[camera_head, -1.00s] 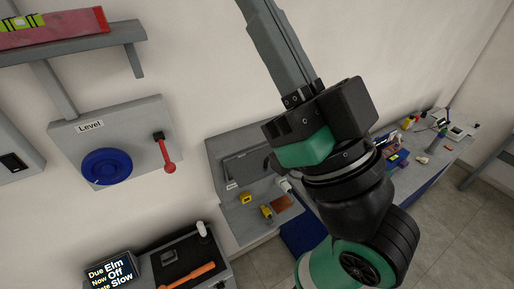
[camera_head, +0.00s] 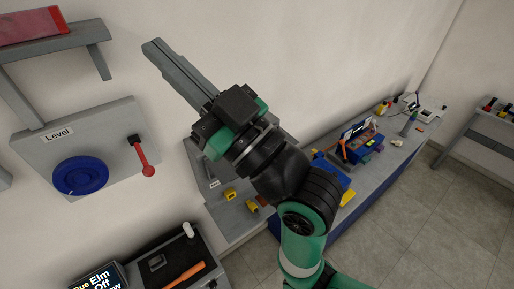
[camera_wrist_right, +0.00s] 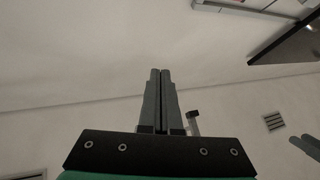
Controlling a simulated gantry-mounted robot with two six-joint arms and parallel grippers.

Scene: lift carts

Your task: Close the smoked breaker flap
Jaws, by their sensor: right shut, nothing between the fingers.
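I cannot make out the smoked breaker flap for certain in any view. A dark, glossy panel (camera_wrist_right: 288,42) with a pale lower edge shows at the upper right of the right wrist view; I cannot tell whether it is the flap. My right gripper (camera_head: 152,46) is shut and empty, raised in front of the wall and pointing up and left, above and right of the level panel. In the right wrist view its fingers (camera_wrist_right: 160,73) lie together with nothing between them. My left gripper is not in view.
A grey level panel (camera_head: 110,122) carries a blue knob (camera_head: 81,176) and a red lever (camera_head: 143,160). Above it a shelf (camera_head: 55,48) holds a red object (camera_head: 30,25). My right arm partly hides a grey station with yellow parts (camera_head: 230,194). A cluttered bench (camera_head: 385,158) runs right.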

